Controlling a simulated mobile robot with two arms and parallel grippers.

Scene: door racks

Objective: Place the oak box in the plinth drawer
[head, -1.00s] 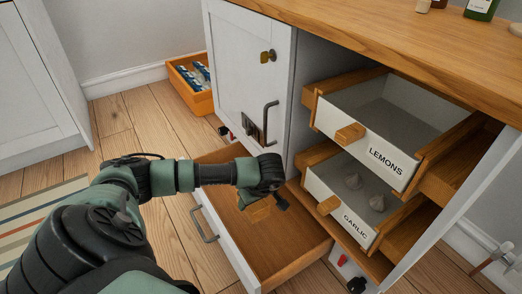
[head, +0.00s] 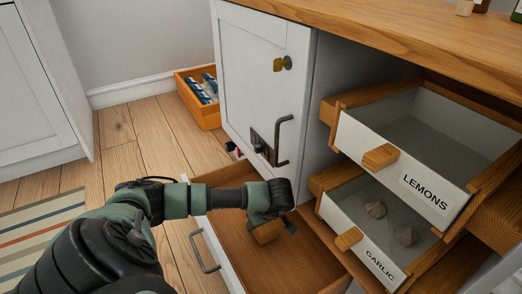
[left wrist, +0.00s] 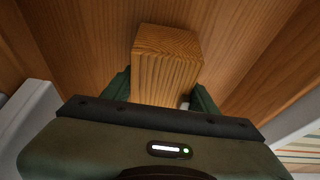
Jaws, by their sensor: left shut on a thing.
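The oak box (left wrist: 166,65) is a small wooden block between the fingers of my left gripper (left wrist: 163,95) in the left wrist view. In the head view my left gripper (head: 268,224) is shut on the oak box (head: 266,233), over the open plinth drawer (head: 290,268). The drawer has a wooden inside and a white front with a grey bar handle. The box is over the drawer floor; I cannot tell whether it touches it. My right gripper is not in view.
A drawer labelled LEMONS (head: 425,190) and one labelled GARLIC (head: 367,237), holding garlic bulbs, stand pulled out at the right. A white cupboard door (head: 248,80) is above the plinth drawer. An orange-brown crate (head: 190,100) with blue packets sits on the floor behind.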

